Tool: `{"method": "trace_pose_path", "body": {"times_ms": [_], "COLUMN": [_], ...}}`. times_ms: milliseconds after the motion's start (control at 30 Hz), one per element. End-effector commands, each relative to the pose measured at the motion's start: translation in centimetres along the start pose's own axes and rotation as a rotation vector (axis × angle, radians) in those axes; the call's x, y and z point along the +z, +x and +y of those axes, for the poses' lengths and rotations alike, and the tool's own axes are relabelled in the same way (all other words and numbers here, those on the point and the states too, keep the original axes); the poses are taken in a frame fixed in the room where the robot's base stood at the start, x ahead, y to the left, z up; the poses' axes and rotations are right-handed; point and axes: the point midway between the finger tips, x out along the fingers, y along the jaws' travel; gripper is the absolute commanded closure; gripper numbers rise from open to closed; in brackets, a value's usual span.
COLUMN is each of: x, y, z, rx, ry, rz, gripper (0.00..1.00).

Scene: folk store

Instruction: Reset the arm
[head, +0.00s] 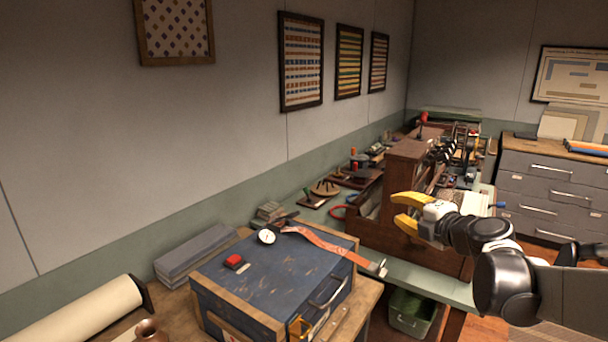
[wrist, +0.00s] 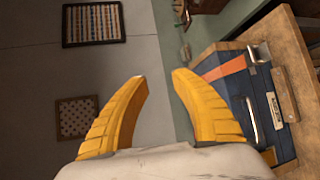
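My gripper (head: 400,211) has yellow fingers and is raised in front of the wooden bench unit, to the right of the blue chest, in the head view. In the wrist view my gripper (wrist: 159,76) shows its two fingers spread apart with nothing between them. My arm comes in from the right edge of the head view. The wrist view is turned sideways, with the wall behind the fingers and the blue chest (wrist: 240,92) to their right.
A wooden cabinet (head: 400,170) stands behind my gripper. Grey drawers (head: 545,185) stand at the right. A green bin (head: 411,312) is below.

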Motion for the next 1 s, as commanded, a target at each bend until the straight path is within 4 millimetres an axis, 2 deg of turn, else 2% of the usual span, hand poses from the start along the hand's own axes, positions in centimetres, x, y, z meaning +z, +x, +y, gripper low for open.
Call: {"method": "trace_pose_path", "body": {"times_ms": [33,100,167,200,267,367,400,467,500,600,700,800,900,1000], "x": [-0.2,0.8,1.7,2.2,2.4,0.6,-0.9,-3.7,-5.7,-10.7,-14.7,-17.2,-18.2,-18.3], "y": [-1.6,-4.2,-6.9,-8.7,-11.3,-15.2,-16.4,-18.0,-18.9,-20.9,-22.4,-23.3,-23.7,-23.7], "z": [3.2,6.5,7.4,7.0,5.2,-0.6,-3.3,-7.1,-9.3,-13.5,-16.0,-17.3,-17.7,-17.8], "rx": [0.099,0.218,0.282,0.306,0.309,0.228,0.167,0.066,-0.006,-0.178,-0.316,-0.404,-0.442,-0.447], "ry": [0.100,0.282,0.453,0.576,0.766,1.092,1.214,1.369,1.456,1.619,1.721,1.776,1.797,1.801], "rz": [-0.073,-0.198,-0.304,-0.373,-0.471,-0.612,-0.655,-0.702,-0.724,-0.752,-0.757,-0.755,-0.753,-0.753], "gripper": [0.70,0.70,0.70,0.70,0.70,0.70,0.70,0.70,0.70,0.70,0.70,0.70,0.70,0.70]}}
